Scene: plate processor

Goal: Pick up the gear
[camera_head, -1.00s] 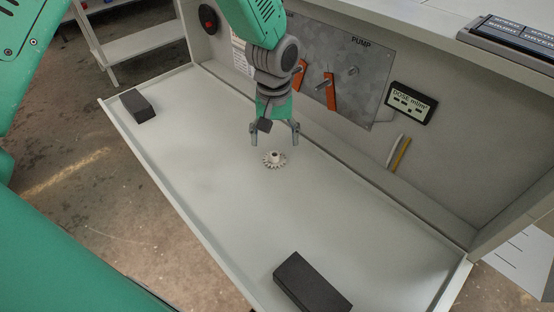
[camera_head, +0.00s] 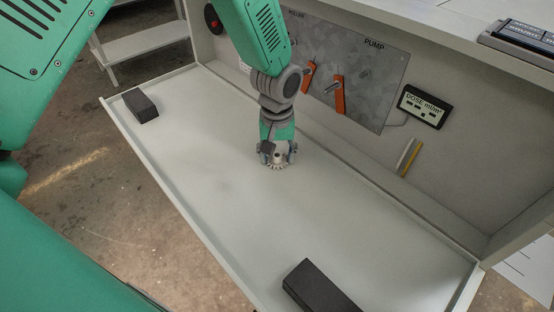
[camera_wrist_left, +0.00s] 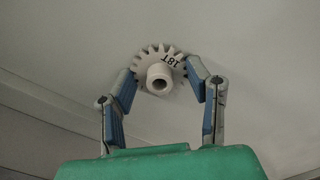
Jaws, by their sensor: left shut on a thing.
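The gear is a small white toothed wheel with a raised round hub, and it sits at the middle of the pale tray in the head view (camera_head: 278,162). It also shows in the left wrist view (camera_wrist_left: 158,77), with "18T" printed on its face. My left gripper (camera_head: 277,154) reaches down over the gear. In the left wrist view its two fingertips (camera_wrist_left: 163,80) are at opposite sides of the gear's toothed rim, shut on it. I cannot tell whether the gear is clear of the tray surface. My right gripper is not in view.
The pale tray (camera_head: 215,190) has low raised edges and much bare room. A dark block (camera_head: 140,105) lies at its left end, another (camera_head: 318,290) at its near right. Behind stands a panel with orange levers (camera_head: 339,95) and a dose display (camera_head: 425,105).

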